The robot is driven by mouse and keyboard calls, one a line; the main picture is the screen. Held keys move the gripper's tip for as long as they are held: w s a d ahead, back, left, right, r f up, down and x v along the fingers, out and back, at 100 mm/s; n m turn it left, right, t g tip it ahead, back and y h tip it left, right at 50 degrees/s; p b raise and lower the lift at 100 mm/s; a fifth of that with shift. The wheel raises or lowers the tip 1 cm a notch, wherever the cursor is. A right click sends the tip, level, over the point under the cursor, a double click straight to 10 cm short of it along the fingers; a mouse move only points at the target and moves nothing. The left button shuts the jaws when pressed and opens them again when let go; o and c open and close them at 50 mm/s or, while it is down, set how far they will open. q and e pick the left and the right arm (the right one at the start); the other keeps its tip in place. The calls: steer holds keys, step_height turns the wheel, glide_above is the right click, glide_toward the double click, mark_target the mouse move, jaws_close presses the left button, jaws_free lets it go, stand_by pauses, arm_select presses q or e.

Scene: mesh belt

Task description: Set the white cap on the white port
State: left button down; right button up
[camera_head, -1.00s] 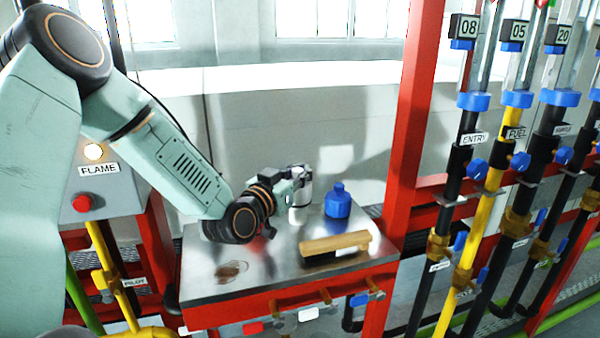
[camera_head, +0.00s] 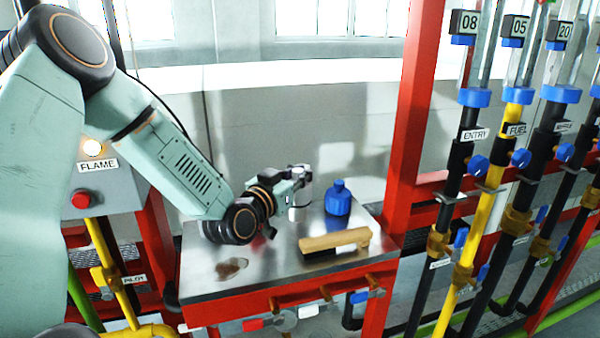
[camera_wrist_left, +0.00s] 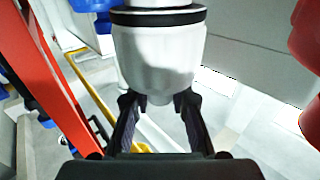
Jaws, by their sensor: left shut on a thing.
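My left gripper (camera_head: 298,182) is at the back of the metal bench, left of a blue bottle. In the left wrist view its fingers (camera_wrist_left: 157,104) are shut on a rounded white piece, which I take for the white cap (camera_wrist_left: 155,58). A black ring and a narrower white part show above it at the frame's top. In the head view a small pale cylinder (camera_head: 298,213) shows at and below the gripper, partly hidden. I cannot tell the white port apart from it, or whether cap and port touch. My right gripper is not in view.
The blue bottle (camera_head: 338,198) stands close to the right of the gripper. A wooden-handled brush (camera_head: 335,241) lies in front on the metal bench (camera_head: 275,268). A red post (camera_head: 405,130) and labelled pipes with blue fittings stand at the right.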

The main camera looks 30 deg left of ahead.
arm_select(q)
steer(key=shift+f+b, duration=0.4)
steer(key=shift+f, duration=0.15)
steer(key=c, duration=1.1)
jaws_free()
steer(key=shift+r, duration=0.1)
step_height(320, 180, up, 10)
steer(key=shift+f, duration=0.1)
